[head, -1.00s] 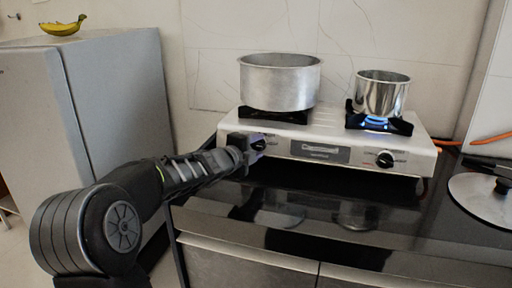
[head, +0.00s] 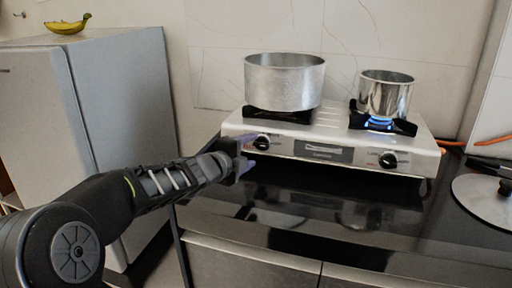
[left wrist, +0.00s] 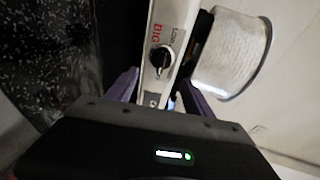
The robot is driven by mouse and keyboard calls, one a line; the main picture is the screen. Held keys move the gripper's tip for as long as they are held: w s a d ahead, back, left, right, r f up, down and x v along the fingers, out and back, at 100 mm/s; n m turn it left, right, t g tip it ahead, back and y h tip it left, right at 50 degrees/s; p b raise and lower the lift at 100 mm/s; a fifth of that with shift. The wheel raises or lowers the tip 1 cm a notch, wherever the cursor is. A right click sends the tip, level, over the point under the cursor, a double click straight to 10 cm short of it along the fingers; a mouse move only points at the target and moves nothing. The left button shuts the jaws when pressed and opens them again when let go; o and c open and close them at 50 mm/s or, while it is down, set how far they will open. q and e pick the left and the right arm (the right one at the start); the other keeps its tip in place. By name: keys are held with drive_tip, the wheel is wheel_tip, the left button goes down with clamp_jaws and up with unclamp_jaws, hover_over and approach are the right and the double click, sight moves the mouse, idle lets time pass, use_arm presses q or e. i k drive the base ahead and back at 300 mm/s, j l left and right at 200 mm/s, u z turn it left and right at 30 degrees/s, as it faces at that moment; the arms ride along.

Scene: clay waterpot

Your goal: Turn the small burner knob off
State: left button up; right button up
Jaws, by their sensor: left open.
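The two-burner stove (head: 350,128) has a black left knob (head: 262,142) and a black right knob (head: 388,160) on its front panel. A blue flame (head: 380,122) burns under the small pot (head: 385,95) on the right burner; no flame shows on the left one. My left gripper (head: 248,157) is open and empty, just in front and slightly left of the left knob, not around it. In the left wrist view, the left knob (left wrist: 161,58), by a red "BIG" label, lies ahead of the purple fingers (left wrist: 160,78). My right gripper is not in view.
A large pot (head: 284,82) stands on the left burner. A pot lid (head: 485,205) lies on the black counter (head: 340,205) at the right. A grey fridge (head: 120,110) with a banana (head: 68,26) on top stands left. The counter before the stove is clear.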

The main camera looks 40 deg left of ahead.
sight(388, 161)
drive_tip(key=k+l, duration=0.1)
drive_tip(key=k, duration=0.4)
drive_tip(key=k+l, duration=0.1)
drive_tip(key=k, duration=0.4)
